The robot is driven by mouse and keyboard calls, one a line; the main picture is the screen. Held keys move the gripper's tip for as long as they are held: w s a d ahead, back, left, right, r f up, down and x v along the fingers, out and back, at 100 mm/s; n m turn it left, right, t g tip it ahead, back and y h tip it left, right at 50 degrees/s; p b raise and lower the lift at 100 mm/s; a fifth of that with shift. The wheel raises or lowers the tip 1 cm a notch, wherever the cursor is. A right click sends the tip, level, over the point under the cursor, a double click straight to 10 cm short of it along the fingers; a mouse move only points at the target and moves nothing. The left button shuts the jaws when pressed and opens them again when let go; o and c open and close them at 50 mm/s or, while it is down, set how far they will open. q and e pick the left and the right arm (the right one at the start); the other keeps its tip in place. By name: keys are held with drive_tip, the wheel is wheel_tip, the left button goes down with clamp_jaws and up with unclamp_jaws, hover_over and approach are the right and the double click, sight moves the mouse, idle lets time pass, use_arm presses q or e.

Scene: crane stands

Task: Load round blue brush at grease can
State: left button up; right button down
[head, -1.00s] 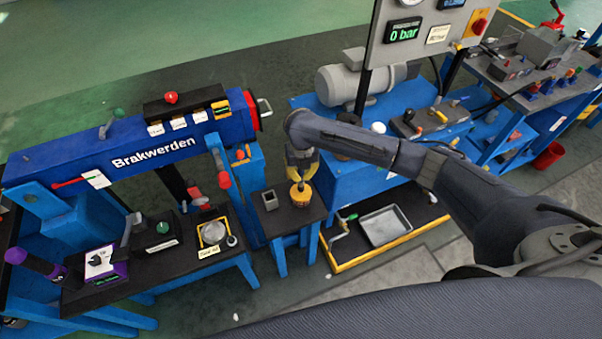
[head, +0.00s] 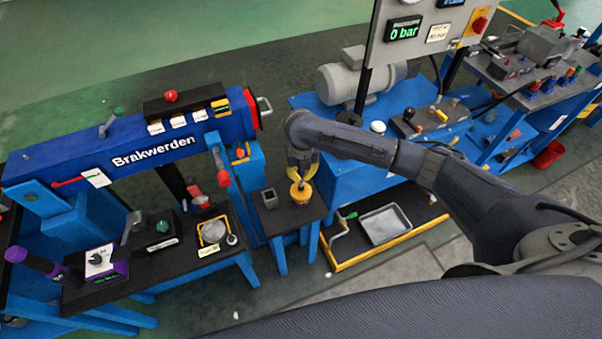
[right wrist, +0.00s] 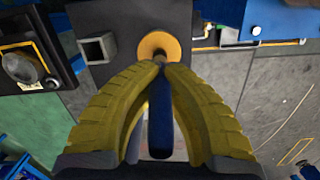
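The grease can (head: 300,193) is a small yellow-orange round can on a dark-topped blue stand. It also shows in the right wrist view (right wrist: 147,45), as a yellow-orange ring just beyond the fingertips. My right gripper (head: 301,179) is over the can, pointing down. In the right wrist view its yellow fingers (right wrist: 163,66) close together around the round blue brush (right wrist: 159,125). The brush's blue handle runs between the fingers back toward the wrist. Its far end is at the can's opening; how deep it sits is hidden. My left gripper is not in view.
A grey square holder (head: 269,198) stands left of the can on the same stand. A blue Brakwerden machine (head: 150,160) and a dark workbench (head: 130,265) are to the left. A yellow-edged floor tray (head: 384,226) lies right of the stand. A blue pump unit (head: 345,185) stands behind.

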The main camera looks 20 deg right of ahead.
sight(301, 181)
idle(0.5)
drive_tip(key=shift+r, duration=3.45)
